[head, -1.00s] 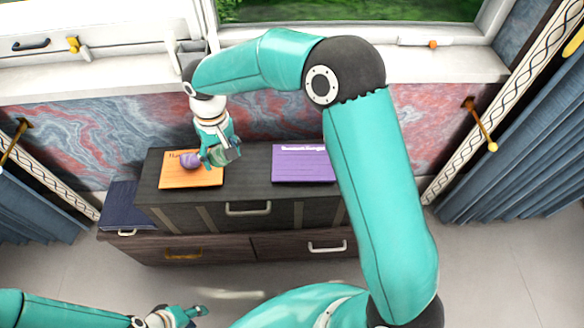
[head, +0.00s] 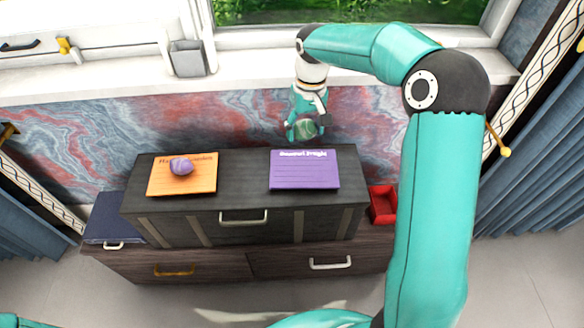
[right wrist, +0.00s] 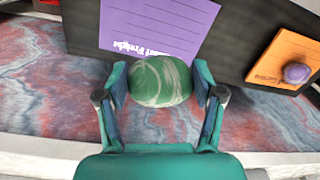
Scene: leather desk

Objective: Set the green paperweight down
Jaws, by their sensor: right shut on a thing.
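The green paperweight (right wrist: 160,82), a marbled dome, is held between the fingers of my right gripper (right wrist: 160,95) in the right wrist view. In the head view, my right gripper (head: 304,122) holds the green paperweight (head: 306,129) in the air near the back edge of the dark cabinet top, behind the purple card (head: 304,172). The purple card (right wrist: 155,25) lies beyond the paperweight in the wrist view. A purple paperweight (head: 181,166) rests on the orange card (head: 182,184) at the left. My left gripper is not in view.
The dark cabinet top (head: 244,180) has bare room between the two cards. A red tray (head: 383,205) is right of the cabinet. A grey container (head: 187,59) stands on the windowsill. A dark blue box (head: 113,220) is at the left.

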